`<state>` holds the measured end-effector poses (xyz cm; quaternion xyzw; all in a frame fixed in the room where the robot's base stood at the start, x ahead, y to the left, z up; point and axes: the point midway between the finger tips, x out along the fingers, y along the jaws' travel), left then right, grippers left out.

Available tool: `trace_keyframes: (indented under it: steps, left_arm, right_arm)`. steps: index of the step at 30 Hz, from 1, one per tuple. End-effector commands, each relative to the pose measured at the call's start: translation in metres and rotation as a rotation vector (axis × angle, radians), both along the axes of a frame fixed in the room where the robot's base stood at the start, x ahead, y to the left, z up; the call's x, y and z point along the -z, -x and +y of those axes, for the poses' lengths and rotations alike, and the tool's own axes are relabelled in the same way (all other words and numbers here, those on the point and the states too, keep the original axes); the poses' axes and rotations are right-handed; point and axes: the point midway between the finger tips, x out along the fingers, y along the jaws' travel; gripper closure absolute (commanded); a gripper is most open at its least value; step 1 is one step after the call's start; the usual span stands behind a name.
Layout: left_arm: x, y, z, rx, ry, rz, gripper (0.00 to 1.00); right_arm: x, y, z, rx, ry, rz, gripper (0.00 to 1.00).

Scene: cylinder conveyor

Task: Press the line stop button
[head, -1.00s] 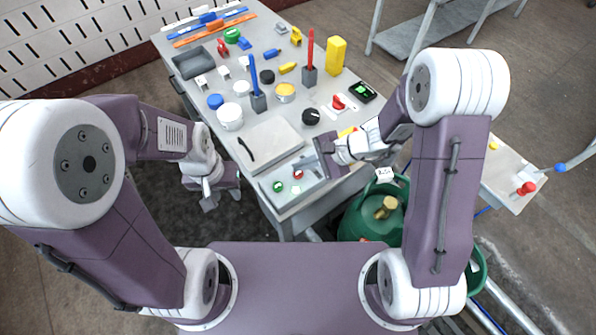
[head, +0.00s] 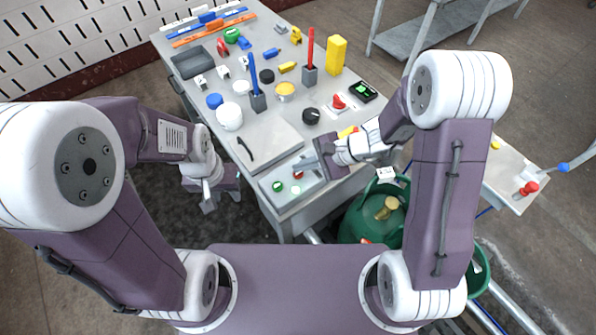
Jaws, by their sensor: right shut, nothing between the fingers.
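A grey control box at the near end of the table (head: 262,185) carries a green button (head: 278,186) and a red button (head: 298,175), with a small lit white-green spot below them. My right gripper (head: 303,166) is shut and empty, its fingertips right at the red button and partly covering it. I cannot tell whether they touch it or hover just above. Another red button (head: 338,102) sits on a white plate further up the table. My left gripper (head: 208,206) hangs low left of the table, away from the buttons; its finger gap is unclear.
The table (head: 262,203) holds a flat grey lid (head: 272,143), a black knob (head: 311,116), cups, blocks and two upright rods. A green container (head: 372,218) stands right of the table below my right arm. A side bench with a red knob (head: 530,187) is at the right.

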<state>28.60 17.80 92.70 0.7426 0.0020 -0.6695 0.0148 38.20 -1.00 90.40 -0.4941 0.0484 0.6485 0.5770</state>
Motion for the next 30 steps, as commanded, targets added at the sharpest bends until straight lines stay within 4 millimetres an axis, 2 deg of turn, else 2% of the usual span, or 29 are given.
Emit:
trace_keyframes:
  steps: [30]
  left_arm:
    - [0.012,0.0,0.0,0.0,0.0,0.0,0.64]
  right_arm:
    - [0.01,0.0,0.0,0.0,0.0,0.0,1.0]
